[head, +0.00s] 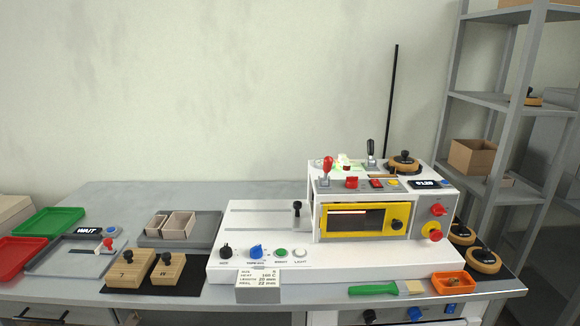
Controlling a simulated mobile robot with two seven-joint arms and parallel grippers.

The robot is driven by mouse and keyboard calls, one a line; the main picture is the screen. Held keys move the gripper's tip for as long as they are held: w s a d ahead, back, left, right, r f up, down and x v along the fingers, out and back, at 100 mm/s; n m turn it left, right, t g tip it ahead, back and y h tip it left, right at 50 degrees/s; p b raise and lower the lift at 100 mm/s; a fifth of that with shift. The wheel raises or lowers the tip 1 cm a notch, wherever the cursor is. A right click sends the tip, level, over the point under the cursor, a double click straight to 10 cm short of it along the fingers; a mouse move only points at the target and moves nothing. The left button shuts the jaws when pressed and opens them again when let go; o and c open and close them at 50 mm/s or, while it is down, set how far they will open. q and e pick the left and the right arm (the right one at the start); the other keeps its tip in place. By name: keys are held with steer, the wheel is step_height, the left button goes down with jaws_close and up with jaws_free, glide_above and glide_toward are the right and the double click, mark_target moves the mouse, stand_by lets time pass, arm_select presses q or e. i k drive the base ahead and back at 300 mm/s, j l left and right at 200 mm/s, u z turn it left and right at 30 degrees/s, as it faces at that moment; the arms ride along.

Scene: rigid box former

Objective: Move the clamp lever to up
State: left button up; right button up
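A white box former (265,221) stands on the bench. A lever with a red knob (328,163) stands roughly upright at the top left of its raised housing. A lever with a black grip (371,148) stands upright further back on the same top. A small black knob (297,206) stands on the lower deck, left of the yellow-framed window (327,219). No label that I can read marks which of these is the clamp lever. Neither of my grippers shows in the head view.
Wooden blocks with black knobs (122,270) sit on a dark mat at the left. Green (47,220) and red (17,258) trays are beyond them. A green-handled tool (373,290) and an orange tray (453,291) lie in front. A metal shelf (497,99) stands at right.

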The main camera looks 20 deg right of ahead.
mark_target(328, 161)
steer(key=l+u, duration=0.25)
steer(key=l, duration=0.15)
steer(key=k+l+u, duration=0.25)
steer(key=l+u, duration=0.15)
steer(key=l, duration=0.35)
steer(key=k+l+u, duration=0.1)
steer(key=l, duration=0.35)
steer(key=k+l, duration=0.15)
steer(key=l, duration=0.25)
steer(key=k+l, duration=0.2)
steer(key=l, duration=0.25)
steer(key=k+l+u, duration=0.1)
steer(key=l, duration=0.3)
steer(key=k+l, duration=0.25)
steer(key=l, duration=0.15)
steer(key=k+l, duration=0.15)
steer(key=l, duration=0.25)
